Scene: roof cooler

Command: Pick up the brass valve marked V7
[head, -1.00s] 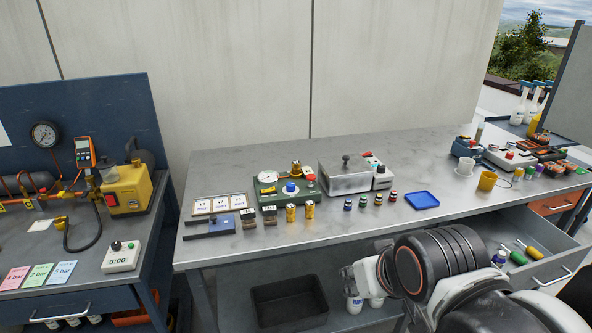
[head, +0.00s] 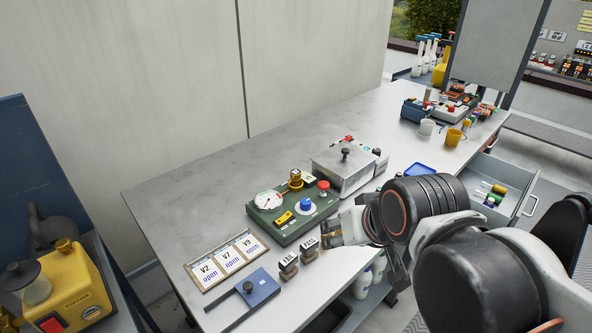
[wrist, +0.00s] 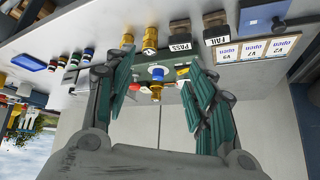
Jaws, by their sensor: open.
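Two brass valves stand at the bench's front edge in the wrist view: one (wrist: 150,40) beside the PASS stamp and a smaller-looking one (wrist: 127,41) to its left. No V7 mark is readable on either. In the head view my arm and gripper hide them. Another brass piece (head: 295,179) sits on the green test rig (head: 280,228); it also shows in the wrist view (wrist: 156,92). My gripper (wrist: 156,78) is open and empty, its green-padded fingers spread on both sides of the rig in the wrist view. It also shows in the head view (head: 334,232), above the bench.
Two dark stamps (head: 288,266) stand near the gripper. Cards reading V2, V7 and V9 (head: 228,261) and a blue pad (head: 250,290) lie left. A metal box (head: 344,172) stands behind. An open drawer (head: 510,190) juts out right. The bench's back left is bare.

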